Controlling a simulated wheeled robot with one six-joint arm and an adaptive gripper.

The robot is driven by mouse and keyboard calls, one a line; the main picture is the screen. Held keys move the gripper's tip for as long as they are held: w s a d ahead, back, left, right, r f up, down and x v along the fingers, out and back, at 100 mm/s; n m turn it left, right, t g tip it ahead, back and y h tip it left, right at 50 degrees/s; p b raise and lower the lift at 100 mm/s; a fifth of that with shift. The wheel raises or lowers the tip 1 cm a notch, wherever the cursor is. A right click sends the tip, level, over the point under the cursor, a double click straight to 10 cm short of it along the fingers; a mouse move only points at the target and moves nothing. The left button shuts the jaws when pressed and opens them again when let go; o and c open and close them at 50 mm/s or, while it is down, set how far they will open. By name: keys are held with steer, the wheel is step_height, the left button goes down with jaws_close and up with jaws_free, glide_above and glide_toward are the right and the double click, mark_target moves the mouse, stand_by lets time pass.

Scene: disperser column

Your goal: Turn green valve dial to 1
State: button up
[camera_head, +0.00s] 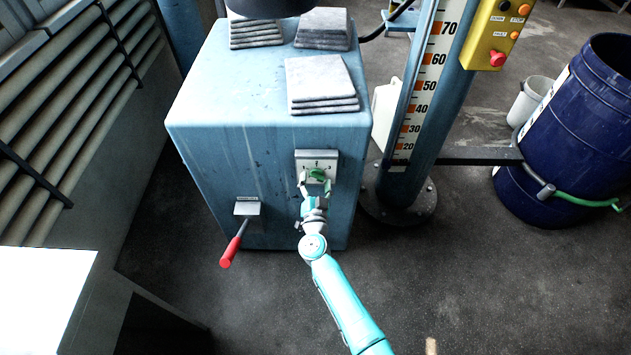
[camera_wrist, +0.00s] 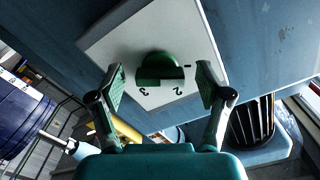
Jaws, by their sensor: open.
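The green valve dial (camera_head: 316,174) sits on a pale square plate (camera_head: 302,160) on the front of the blue cabinet. In the wrist view the dial (camera_wrist: 158,66) is a round green knob with a raised grip, and the plate (camera_wrist: 112,42) carries the numerals 3, 2 and 1. I cannot tell surely which numeral the dial points to. My gripper (camera_head: 314,187) is in front of the dial. In the wrist view my gripper (camera_wrist: 161,84) is open, one finger on each side of the dial, with visible gaps and no clear contact.
A red-handled lever (camera_head: 232,247) sticks out of the cabinet (camera_head: 230,100) left of the dial. A column with a numbered scale (camera_head: 428,85) stands to the right. A yellow button box (camera_head: 497,35) and a blue drum (camera_head: 565,140) are farther right. Grey slabs (camera_head: 322,82) lie on the cabinet.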

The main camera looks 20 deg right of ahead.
steer(key=v, duration=1.1)
steer(key=shift+s, duration=0.35)
steer(key=shift+a, duration=0.1)
steer(key=s+d+r+n+y, duration=0.1)
steer(key=s+r, duration=0.4)
steer(key=s, duration=0.9)
steer(key=s+d+r+n+g+y, duration=0.1)
steer(key=s+r+n, duration=0.4)
steer(key=s, duration=0.9)
steer(key=s+d+r+n+g+y, duration=0.1)
steer(key=s+r, duration=0.4)
steer(key=s, duration=0.9)
steer(key=d+n+y, duration=0.1)
steer(key=n+y, duration=0.1)
steer(key=shift+s+y, duration=0.25)
steer(key=shift+y, duration=0.05)
